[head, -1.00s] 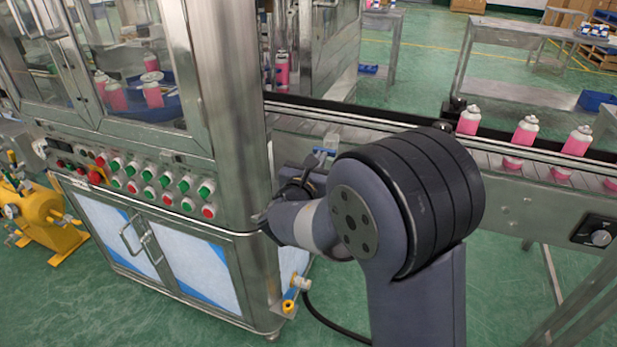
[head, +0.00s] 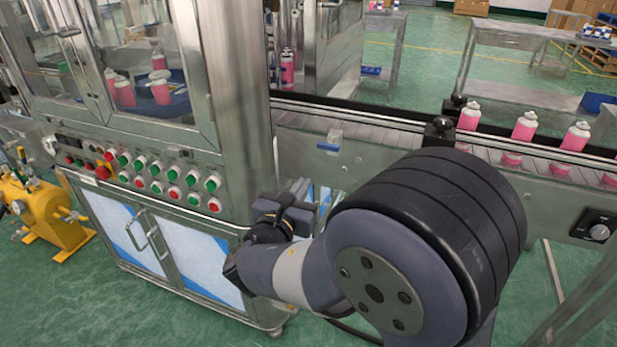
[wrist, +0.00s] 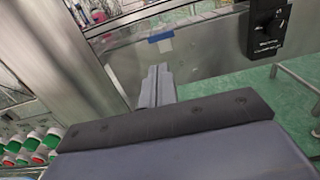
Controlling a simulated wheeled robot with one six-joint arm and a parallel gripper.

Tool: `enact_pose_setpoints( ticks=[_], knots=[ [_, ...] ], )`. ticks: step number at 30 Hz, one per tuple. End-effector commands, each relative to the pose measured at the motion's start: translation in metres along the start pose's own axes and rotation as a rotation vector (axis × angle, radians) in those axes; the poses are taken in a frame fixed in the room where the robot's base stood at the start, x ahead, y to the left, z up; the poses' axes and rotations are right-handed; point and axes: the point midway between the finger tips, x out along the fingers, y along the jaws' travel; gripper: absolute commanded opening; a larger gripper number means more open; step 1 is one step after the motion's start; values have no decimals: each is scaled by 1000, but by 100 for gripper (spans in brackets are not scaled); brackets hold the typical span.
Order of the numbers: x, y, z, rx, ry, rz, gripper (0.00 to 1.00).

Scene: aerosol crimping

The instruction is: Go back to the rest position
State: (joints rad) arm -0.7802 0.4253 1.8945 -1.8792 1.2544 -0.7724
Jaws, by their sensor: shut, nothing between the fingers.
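My gripper (head: 303,190) is beside the right corner of the crimping machine, in front of the conveyor's side. In the wrist view its two grey fingers (wrist: 156,84) lie together, with nothing held between them. My arm's large dark joint hides part of the conveyor's front and the floor in the head view. The crimping machine (head: 228,100) stands at the left, with its row of red and green buttons (head: 150,178) on the front panel. These buttons also show at the lower left of the wrist view (wrist: 30,145).
The conveyor (head: 400,140) runs to the right with pink cans (head: 524,126) standing on it. A black control box with a knob (head: 597,231) is on its side. A yellow pump (head: 50,212) stands at far left.

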Motion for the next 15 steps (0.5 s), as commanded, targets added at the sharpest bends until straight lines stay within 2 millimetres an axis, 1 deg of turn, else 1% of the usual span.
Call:
enact_pose_setpoints(
  ticks=[4,15],
  knots=[
    [-7,0,0,-1,0,-1,0],
    [-5,-1,0,-1,0,-2,0]
  ],
)
